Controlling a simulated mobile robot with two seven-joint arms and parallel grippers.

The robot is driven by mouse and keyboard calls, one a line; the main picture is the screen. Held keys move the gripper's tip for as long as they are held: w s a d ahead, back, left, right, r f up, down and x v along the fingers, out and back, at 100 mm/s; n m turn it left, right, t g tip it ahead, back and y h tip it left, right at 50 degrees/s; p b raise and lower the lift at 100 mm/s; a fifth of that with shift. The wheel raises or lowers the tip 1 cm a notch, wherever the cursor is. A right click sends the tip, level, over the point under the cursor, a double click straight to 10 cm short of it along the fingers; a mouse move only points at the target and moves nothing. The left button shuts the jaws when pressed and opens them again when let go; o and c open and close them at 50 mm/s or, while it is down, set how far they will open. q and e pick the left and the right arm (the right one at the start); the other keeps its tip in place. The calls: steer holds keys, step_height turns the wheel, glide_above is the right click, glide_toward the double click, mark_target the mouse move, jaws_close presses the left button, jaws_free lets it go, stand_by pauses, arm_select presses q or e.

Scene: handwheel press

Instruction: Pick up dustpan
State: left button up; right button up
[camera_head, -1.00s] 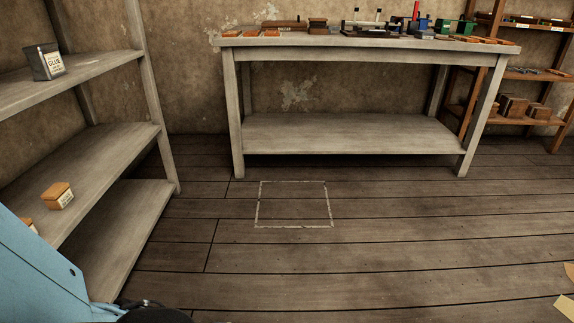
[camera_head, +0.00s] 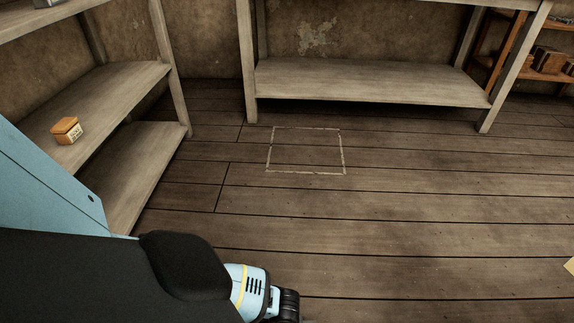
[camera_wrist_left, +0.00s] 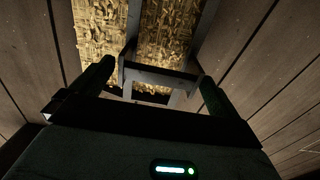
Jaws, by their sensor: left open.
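No dustpan can be made out in the head view or the left wrist view. In the left wrist view my left gripper (camera_wrist_left: 156,72) has its two dark fingers spread apart, with nothing visibly held. Beyond the fingers is a grey frame-like shape that I cannot identify with certainty. In the head view my left arm comes in at the lower left, and its gripper is hidden below the picture edge. My right gripper is not in view.
A grey shelf unit (camera_head: 122,80) stands at the left with a small orange-topped box (camera_head: 66,131). A pale outlined square (camera_head: 306,150) marks the wooden floor. A yellowish piece (camera_head: 570,266) lies at the right edge. The middle floor is clear.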

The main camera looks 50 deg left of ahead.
arm_select(q)
step_height(320, 180, down, 2)
steer(key=shift+f+b, duration=0.1)
steer(key=shift+b, duration=0.3)
steer(key=shift+c, duration=0.3)
steer(key=c, duration=0.8)
